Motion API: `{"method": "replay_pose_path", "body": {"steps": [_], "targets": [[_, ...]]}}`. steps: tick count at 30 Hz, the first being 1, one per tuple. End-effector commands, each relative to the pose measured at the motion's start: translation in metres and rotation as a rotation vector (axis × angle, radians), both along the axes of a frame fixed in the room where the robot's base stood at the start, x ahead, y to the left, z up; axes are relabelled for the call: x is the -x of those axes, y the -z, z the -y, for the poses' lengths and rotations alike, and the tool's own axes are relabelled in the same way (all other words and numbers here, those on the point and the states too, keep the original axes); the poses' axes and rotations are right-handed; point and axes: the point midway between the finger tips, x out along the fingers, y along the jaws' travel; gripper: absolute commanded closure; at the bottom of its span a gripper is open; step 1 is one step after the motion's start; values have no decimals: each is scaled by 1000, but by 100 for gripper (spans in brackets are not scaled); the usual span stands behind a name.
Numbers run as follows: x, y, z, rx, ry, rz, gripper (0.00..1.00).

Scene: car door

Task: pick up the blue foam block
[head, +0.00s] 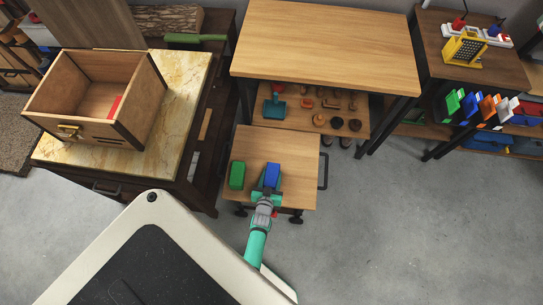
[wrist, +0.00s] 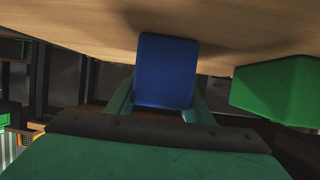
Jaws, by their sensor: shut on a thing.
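The blue foam block (head: 272,174) is at the low wooden cart's top (head: 298,150) in the head view, to the right of a green block (head: 237,175). My gripper (head: 266,192) reaches it from the front and is shut on it. In the wrist view the blue block (wrist: 166,70) stands between the two fingers of my gripper (wrist: 160,108), with its lower part hidden behind the gripper body. I cannot tell whether the block touches the cart top or is just above it.
The green block also shows in the wrist view (wrist: 280,90), close on the right. A taller wooden table (head: 325,40) stands behind the cart, with a shelf of small items below. An open wooden box (head: 95,100) sits on a marble-topped cabinet (head: 180,110) at left. Floor at right is clear.

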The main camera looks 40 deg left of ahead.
Motion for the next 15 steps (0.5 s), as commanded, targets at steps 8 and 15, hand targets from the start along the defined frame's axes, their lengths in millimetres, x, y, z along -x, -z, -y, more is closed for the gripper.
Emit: {"method": "replay_pose_path", "body": {"steps": [8, 15], "targets": [[0, -3, 0, 0, 0, 1, 75], [1, -21, -1, -3, -1, 2, 75]]}}
